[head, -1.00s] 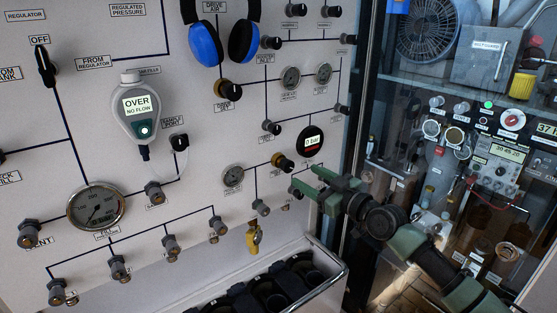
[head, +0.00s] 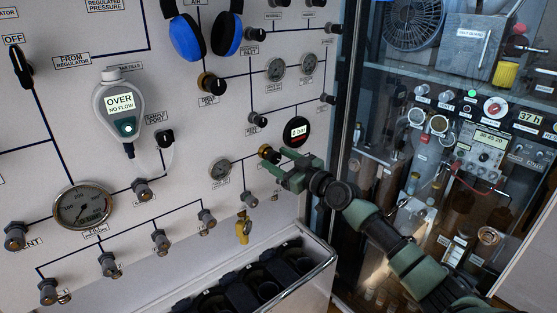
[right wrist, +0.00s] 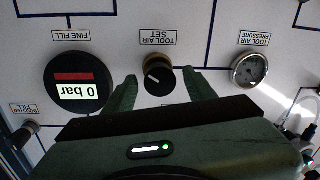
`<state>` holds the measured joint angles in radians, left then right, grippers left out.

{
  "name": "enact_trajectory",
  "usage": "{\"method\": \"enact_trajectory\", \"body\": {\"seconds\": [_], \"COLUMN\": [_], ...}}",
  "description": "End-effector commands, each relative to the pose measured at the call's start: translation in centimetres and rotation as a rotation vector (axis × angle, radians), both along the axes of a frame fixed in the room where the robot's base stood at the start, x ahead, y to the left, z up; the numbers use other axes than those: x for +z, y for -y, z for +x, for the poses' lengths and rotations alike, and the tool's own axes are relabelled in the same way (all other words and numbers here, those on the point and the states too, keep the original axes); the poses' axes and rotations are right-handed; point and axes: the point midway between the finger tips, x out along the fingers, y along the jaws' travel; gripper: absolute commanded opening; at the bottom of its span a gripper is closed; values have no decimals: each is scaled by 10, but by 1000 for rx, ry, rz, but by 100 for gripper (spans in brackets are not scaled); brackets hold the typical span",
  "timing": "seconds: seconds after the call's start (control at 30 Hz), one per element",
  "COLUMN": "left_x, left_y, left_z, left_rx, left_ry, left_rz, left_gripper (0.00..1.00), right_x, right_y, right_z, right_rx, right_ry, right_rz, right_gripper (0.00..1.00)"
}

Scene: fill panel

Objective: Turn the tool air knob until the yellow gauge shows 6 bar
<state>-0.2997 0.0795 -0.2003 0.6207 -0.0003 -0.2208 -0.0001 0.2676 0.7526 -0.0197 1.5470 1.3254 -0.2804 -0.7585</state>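The tool air set knob (head: 267,153) is dark with a brass-coloured collar. In the right wrist view, which is upside down, the knob (right wrist: 158,77) shows a pale pointer line. My right gripper (head: 275,161) is open; in the right wrist view its fingertips (right wrist: 159,75) are on either side of the knob, with gaps visible. Whether they reach its depth is unclear. The tool air pressure gauge (head: 220,170) is round with a metal rim, also in the right wrist view (right wrist: 249,69); its reading is too small to tell. I see no clearly yellow gauge. My left gripper is not in view.
A yellow-handled valve (head: 243,228) hangs below the gauge. A metal-edged bin (head: 318,268) juts out underneath, and a glass-fronted cabinet (head: 360,165) stands to the right.

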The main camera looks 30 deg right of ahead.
Motion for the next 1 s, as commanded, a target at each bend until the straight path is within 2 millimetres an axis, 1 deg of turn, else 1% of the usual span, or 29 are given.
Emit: {"method": "enact_trajectory", "body": {"seconds": [0.03, 0.07, 0.1, 0.17, 0.2, 0.37, 0.53, 0.7, 0.83, 1.0], "left_x": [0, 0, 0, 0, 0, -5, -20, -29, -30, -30], "left_y": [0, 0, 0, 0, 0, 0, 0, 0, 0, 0], "left_z": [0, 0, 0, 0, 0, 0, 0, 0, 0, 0], "left_rx": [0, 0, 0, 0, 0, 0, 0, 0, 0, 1], "left_ry": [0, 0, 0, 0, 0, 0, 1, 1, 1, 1], "left_rz": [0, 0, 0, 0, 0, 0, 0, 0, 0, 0], "left_gripper": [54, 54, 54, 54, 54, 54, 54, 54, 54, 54], "right_x": [0, 0, 0, 0, 0, -2, -4, -2, -1, 0], "right_y": [0, 0, 0, 0, 0, 0, 0, 0, 0, 1], "right_z": [0, 0, 0, 0, 0, 0, 0, 0, 0, 0], "right_rx": [0, 0, 0, 0, 0, 0, -1, 0, -1, -1], "right_ry": [0, 0, 0, 0, 0, -1, -9, -23, -29, -33], "right_rz": [0, 0, 0, 0, 0, 26, 165, 332, 411, 433], "right_gripper": [42, 33, 22, 6, 0, 0, 0, 0, 0, 0]}}
